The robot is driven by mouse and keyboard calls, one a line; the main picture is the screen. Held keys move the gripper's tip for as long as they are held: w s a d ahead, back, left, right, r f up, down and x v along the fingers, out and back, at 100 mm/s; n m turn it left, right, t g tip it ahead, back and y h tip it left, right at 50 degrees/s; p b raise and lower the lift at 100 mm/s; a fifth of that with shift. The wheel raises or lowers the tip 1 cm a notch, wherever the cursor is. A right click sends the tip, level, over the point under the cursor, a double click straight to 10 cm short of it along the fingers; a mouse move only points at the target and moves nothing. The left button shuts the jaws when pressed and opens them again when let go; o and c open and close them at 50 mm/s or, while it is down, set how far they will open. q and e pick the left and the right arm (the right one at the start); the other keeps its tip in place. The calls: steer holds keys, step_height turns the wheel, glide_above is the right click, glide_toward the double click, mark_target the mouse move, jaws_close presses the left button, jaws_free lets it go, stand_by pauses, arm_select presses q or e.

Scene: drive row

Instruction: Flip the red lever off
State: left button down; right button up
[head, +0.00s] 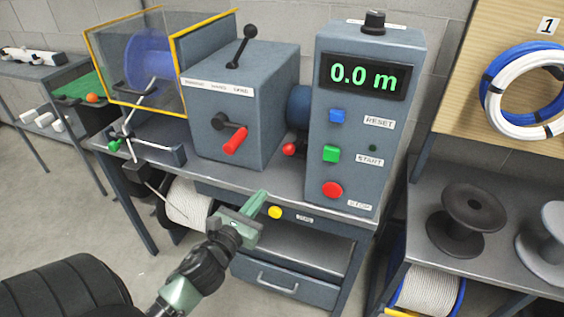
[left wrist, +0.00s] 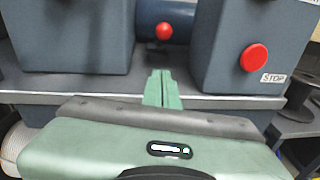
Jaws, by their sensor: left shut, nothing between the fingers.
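A red lever handle (head: 235,140) sticks out from a dark hub on the front of the blue-grey machine box, tilted down toward the left. A separate red ball knob (head: 289,150) sits low in the gap between that box and the control box; it also shows in the left wrist view (left wrist: 164,31), in front of a blue cylinder. My left gripper (head: 260,197) is shut and empty, close to the bench's front edge, below and apart from both red parts. Its closed fingers (left wrist: 160,76) point toward the gap under the knob. My right gripper is out of view.
The control box (head: 321,120) reads 0.0 m, with blue, green and red buttons; the red stop button (left wrist: 254,57) is right of my fingers. A black lever (head: 244,45) tops the machine box. A yellow button (head: 275,212) is on the bench (head: 312,193) front.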

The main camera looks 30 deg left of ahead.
arm_select(q)
steer(key=w, duration=0.3)
steer(key=w+a, duration=0.1)
steer(key=w, duration=0.2)
steer(key=w+p, duration=0.1)
steer(key=w, duration=0.2)
steer(key=shift+w+a+f, duration=0.25)
steer(key=shift+a+f, duration=0.05)
steer(key=shift+f, duration=0.05)
steer(key=shift+w+a+r+p, duration=0.1)
steer(key=shift+w+r+p, duration=0.25)
steer(key=shift+w, duration=0.25)
steer(key=shift+w+r+p, duration=0.2)
steer(key=shift+w+r, duration=0.25)
steer(key=shift+w, duration=0.1)
steer(key=shift+w+r, duration=0.4)
steer(key=shift+w, duration=0.25)
steer(key=shift+r+p, duration=0.1)
steer(key=shift+p, duration=0.2)
